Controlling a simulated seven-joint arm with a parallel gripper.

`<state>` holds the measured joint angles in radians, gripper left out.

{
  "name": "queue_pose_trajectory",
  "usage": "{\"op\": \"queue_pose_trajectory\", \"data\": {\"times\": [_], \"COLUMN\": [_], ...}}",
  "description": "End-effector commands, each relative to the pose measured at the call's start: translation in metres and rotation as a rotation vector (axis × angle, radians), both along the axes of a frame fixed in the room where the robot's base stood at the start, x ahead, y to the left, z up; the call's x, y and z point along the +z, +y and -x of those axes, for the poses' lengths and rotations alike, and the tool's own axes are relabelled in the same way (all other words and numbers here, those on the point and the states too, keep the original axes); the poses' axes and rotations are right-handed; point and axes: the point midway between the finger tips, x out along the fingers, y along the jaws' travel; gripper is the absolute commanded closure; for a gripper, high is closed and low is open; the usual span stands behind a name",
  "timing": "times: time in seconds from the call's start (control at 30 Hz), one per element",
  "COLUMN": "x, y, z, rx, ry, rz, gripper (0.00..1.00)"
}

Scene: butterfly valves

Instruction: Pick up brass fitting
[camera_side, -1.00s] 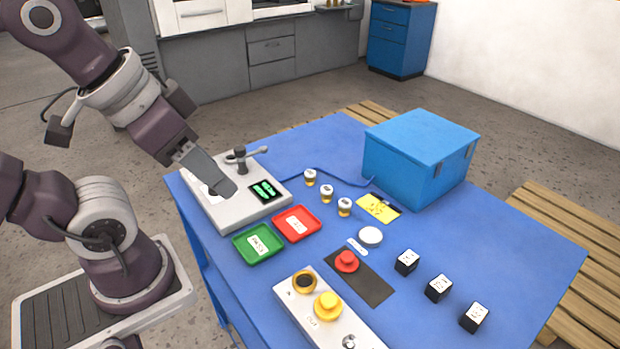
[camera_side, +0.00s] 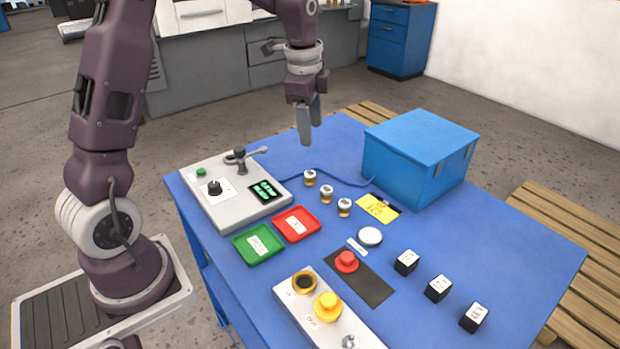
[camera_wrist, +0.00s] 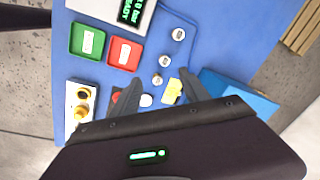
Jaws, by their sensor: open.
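Three small fittings with white labelled tops and brass-coloured sides stand upright in a diagonal row on the blue table: a far one (camera_side: 310,177), a middle one (camera_side: 327,193) and a near one (camera_side: 344,207). In the wrist view the far (camera_wrist: 179,33), middle (camera_wrist: 165,60) and near (camera_wrist: 157,79) fittings also show; labels are too small to read. My gripper (camera_side: 306,138) points down, open and empty, in the air above the table's far part. In the wrist view its two fingers (camera_wrist: 158,77) are spread apart.
A blue box (camera_side: 415,160) stands right of the fittings, beside a yellow note (camera_side: 378,208). Red (camera_side: 296,224) and green (camera_side: 258,245) trays lie to the left, near a grey test station (camera_side: 225,208). Several black cubes (camera_side: 438,288) stand at the right.

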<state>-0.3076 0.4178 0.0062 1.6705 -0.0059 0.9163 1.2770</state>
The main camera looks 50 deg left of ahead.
Motion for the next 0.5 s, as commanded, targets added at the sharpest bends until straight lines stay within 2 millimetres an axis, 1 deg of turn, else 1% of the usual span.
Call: {"op": "queue_pose_trajectory", "data": {"times": [0.03, 0.07, 0.1, 0.2, 0.3, 0.5], "x": [-0.032, -0.049, -0.070, -0.109, -0.129, -0.157], "y": [0.020, 0.031, 0.043, 0.065, 0.074, 0.074], "z": [-0.016, -0.025, -0.032, -0.043, -0.046, -0.049], "rx": [-0.076, -0.130, -0.194, -0.311, -0.366, -0.377], "ry": [0.044, 0.063, 0.086, 0.121, 0.136, 0.140], "rz": [0.001, 0.001, 0.004, 0.011, 0.015, 0.016], "gripper": [0.47, 0.47, 0.47, 0.47, 0.47, 0.47]}}
